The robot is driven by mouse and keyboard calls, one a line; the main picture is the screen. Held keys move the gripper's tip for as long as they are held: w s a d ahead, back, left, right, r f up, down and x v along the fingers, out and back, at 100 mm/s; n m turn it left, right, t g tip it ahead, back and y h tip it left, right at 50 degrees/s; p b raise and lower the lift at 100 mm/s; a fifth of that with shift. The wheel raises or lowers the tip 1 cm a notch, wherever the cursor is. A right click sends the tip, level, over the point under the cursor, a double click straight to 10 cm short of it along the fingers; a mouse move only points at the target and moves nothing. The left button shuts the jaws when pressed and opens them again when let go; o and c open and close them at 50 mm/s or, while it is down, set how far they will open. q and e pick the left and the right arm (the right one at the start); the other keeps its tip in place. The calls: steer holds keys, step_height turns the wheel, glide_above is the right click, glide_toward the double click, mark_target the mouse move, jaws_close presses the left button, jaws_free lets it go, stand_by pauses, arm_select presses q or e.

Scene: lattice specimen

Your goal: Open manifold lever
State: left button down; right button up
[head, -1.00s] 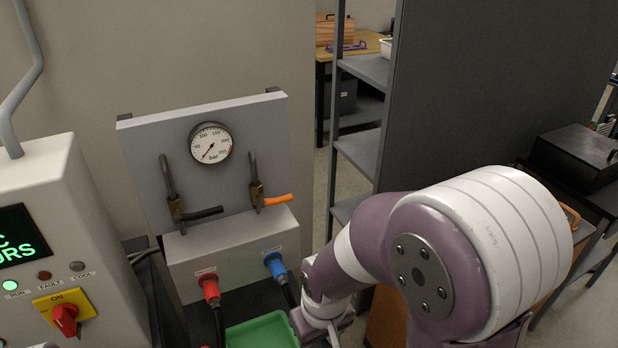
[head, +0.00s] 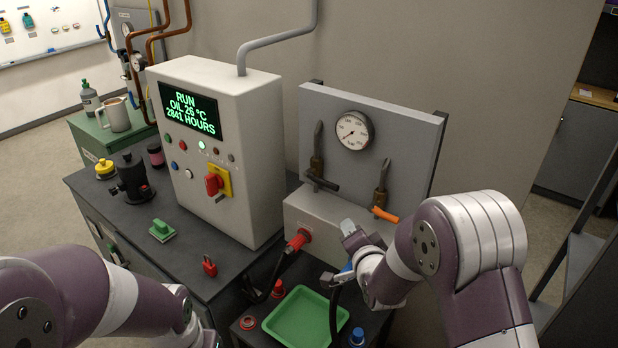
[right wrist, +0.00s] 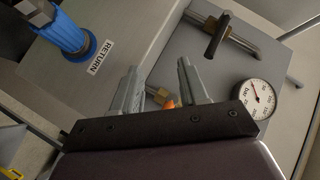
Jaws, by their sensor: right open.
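The manifold (head: 318,213) is a grey block with a panel behind it, two valves and a round gauge (head: 353,130). Its left valve has a black lever (head: 322,183), and its right valve an orange lever (head: 385,214). Both handles point sideways to the right. My right gripper (head: 344,252) is open and empty in front of the block, below and left of the orange lever. In the right wrist view, the orange lever (right wrist: 169,104) shows between the open fingers (right wrist: 158,80), partly hidden, seemingly beyond them. The black lever (right wrist: 217,36) is clear of them. My left gripper is out of view.
A red coupling (head: 299,240) is on the block's left; the blue return coupling (right wrist: 70,35) is mostly hidden by my right gripper in the head view. A green tray (head: 300,318) lies below. A control cabinet (head: 225,130) with a red switch stands left.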

mark_target(328, 182)
steer(key=w+a+r+m+t+p, duration=0.1)
steer(key=w, duration=0.3)
steer(key=w+a+r+m+t+p, duration=0.2)
steer(key=w, duration=0.2)
steer(key=w+a+r+m+t+y+p, duration=0.1)
steer(key=w+a+r+t+p, duration=0.1)
steer(key=w, duration=0.3)
steer(key=shift+m, duration=0.3)
steer(key=shift+w, duration=0.5)
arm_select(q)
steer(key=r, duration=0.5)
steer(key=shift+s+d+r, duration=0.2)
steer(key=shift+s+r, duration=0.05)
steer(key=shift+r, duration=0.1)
arm_select(e)
steer(key=shift+w+a+f, duration=0.1)
steer(key=shift+w+a, duration=0.05)
steer(key=shift+w, duration=0.05)
jaws_close()
